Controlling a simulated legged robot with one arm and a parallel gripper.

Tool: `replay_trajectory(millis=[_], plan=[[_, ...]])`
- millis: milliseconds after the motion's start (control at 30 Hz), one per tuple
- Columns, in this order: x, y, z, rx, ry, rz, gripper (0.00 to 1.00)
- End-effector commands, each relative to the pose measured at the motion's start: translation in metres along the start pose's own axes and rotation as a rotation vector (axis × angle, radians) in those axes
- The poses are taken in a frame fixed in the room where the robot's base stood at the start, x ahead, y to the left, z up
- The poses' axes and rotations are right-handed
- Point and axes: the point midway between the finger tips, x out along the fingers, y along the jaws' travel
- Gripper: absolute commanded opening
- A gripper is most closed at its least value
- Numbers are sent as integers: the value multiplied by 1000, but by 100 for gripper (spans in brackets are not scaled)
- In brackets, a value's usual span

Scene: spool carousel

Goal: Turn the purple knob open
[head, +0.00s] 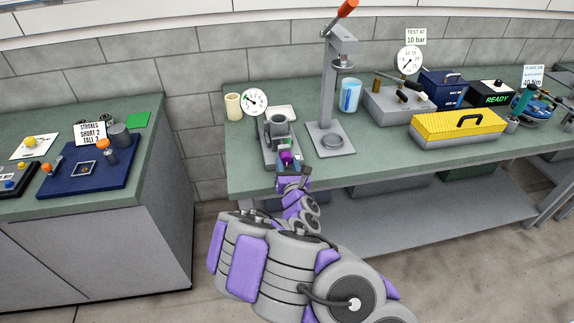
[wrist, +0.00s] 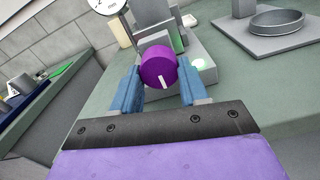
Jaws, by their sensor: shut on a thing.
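The purple knob (wrist: 157,66) is a round dial with a white mark on its face, which points downward in the wrist view. It sits on the front of a grey fixture (head: 279,133) near the front edge of the green bench. My gripper (wrist: 156,84) has its two blue fingers on either side of the knob, shut on it. In the head view the knob (head: 287,156) shows small and partly hidden by my gripper (head: 288,163). A round white gauge (head: 254,101) stands behind the fixture. A green light (wrist: 200,65) glows beside the knob.
A grey press (head: 339,95) with a red-tipped lever stands right of the fixture. A cream cup (head: 234,106) and a blue-white cup (head: 350,95) stand nearby. A second bench (head: 150,160) is at left, with a gap between.

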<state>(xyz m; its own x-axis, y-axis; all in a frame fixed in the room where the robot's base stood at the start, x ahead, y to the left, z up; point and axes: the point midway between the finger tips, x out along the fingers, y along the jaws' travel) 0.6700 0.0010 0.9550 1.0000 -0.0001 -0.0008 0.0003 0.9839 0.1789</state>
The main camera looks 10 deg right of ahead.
Motion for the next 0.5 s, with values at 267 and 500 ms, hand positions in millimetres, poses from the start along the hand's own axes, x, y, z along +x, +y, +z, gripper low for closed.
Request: replay_trajectory(millis=[267, 500], plan=[[-1, 0, -2, 0, 4, 0, 60], [-1, 0, 0, 1, 0, 1, 69]])
